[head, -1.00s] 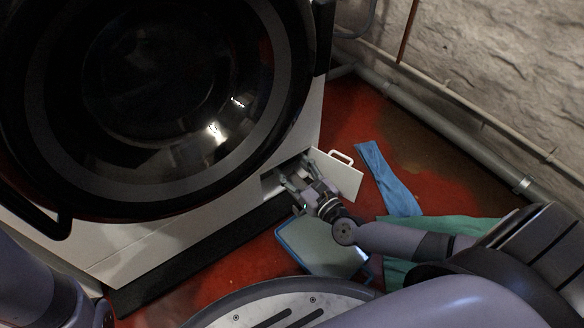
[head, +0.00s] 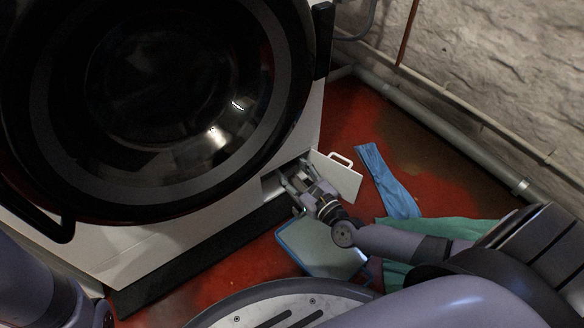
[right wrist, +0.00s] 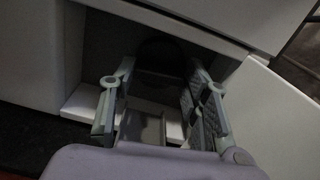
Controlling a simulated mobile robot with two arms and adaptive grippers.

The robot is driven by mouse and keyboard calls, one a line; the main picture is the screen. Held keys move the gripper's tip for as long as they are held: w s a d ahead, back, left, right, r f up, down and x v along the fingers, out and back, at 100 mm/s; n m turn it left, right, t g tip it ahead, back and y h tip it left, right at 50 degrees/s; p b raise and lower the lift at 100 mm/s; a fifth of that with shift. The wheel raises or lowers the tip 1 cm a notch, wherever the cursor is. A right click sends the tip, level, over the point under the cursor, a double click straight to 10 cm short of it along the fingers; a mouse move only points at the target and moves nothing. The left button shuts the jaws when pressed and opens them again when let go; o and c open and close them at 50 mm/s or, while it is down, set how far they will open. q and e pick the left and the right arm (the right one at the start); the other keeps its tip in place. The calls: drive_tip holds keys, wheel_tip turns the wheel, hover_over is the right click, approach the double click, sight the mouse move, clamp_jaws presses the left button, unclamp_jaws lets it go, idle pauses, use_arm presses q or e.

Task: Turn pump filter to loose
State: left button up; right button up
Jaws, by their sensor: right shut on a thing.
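The white washing machine (head: 150,245) has a low service opening (head: 270,183) at its front right corner, with its small hatch door (head: 338,178) swung open to the right. My right gripper (head: 296,174) reaches into this opening. In the right wrist view, its two fingers stand on either side of a dark, rounded pump filter (right wrist: 160,52) deep in the recess, and the gripper (right wrist: 162,78) is shut on it. The filter is in deep shadow and its turn angle cannot be read. My left gripper is out of view.
A shallow tray (head: 318,250) with a blue rim lies on the red floor below the opening. A blue cloth (head: 387,182) and a green cloth (head: 450,228) lie to the right. Pipes (head: 450,135) run along the stone wall.

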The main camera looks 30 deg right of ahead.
drive_tip(key=n+p, duration=0.1)
drive_tip(key=n, duration=0.2)
drive_tip(key=shift+r+p, duration=0.1)
drive_tip(key=shift+p, duration=0.25)
drive_tip(key=shift+n+p, duration=0.55)
drive_tip(key=shift+n, duration=0.95)
drive_tip(key=o, duration=0.9)
drive_tip(key=s, duration=0.4)
drive_tip(key=s+d, duration=0.1)
drive_tip(key=s, duration=0.7)
drive_tip(key=shift+d, duration=0.3)
